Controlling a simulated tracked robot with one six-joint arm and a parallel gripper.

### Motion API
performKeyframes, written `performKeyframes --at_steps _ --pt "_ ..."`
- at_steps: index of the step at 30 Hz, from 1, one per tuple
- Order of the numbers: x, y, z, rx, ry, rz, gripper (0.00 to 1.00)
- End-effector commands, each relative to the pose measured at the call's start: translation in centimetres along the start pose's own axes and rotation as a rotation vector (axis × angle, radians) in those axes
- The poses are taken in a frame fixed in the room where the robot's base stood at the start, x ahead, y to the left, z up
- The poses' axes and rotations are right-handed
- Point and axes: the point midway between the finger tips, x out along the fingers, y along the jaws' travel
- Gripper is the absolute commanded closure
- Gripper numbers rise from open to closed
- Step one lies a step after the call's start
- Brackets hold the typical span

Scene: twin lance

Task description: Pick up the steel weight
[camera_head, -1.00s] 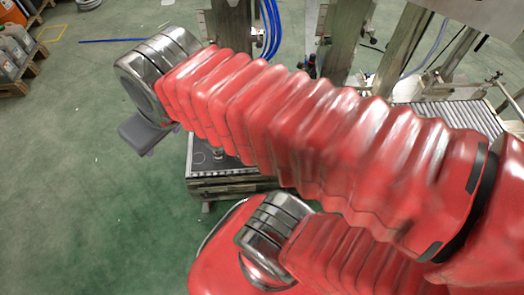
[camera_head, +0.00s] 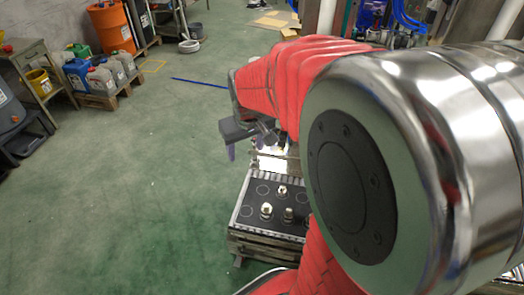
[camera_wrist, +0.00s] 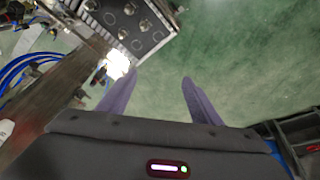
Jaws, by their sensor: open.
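Several small metal weights stand upright on a dark board (camera_head: 247,213) with printed circles, on top of a low stand. One pale, shiny weight (camera_head: 266,210) stands at its left front; another (camera_head: 282,189) stands farther back. I cannot tell for sure which weight is the steel one. My gripper (camera_head: 248,150) is open and empty, with purple fingers, above and beyond the board in the head view. In the wrist view my gripper (camera_wrist: 160,76) points at bare floor. The board (camera_wrist: 158,36) and weights (camera_wrist: 145,25) lie at upper left there. My arm hides the board's right side.
A bright, glaring surface (camera_head: 272,160) lies just behind the board. Steel framework and blue hoses (camera_head: 405,18) stand at upper right. Jugs on a pallet (camera_head: 103,98) and an orange drum (camera_head: 112,28) are at upper left. The green floor on the left is clear.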

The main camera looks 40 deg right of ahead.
Motion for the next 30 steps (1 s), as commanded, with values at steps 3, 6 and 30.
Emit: performKeyframes --at_steps 3,6,30 --pt "2.7 2.2 -0.8 0.020 -0.029 0.007 0.42" --pt "4.9 3.9 -1.2 0.035 -0.051 0.012 0.42" --pt "25.2 18.8 3.0 0.156 -0.209 0.018 0.42"
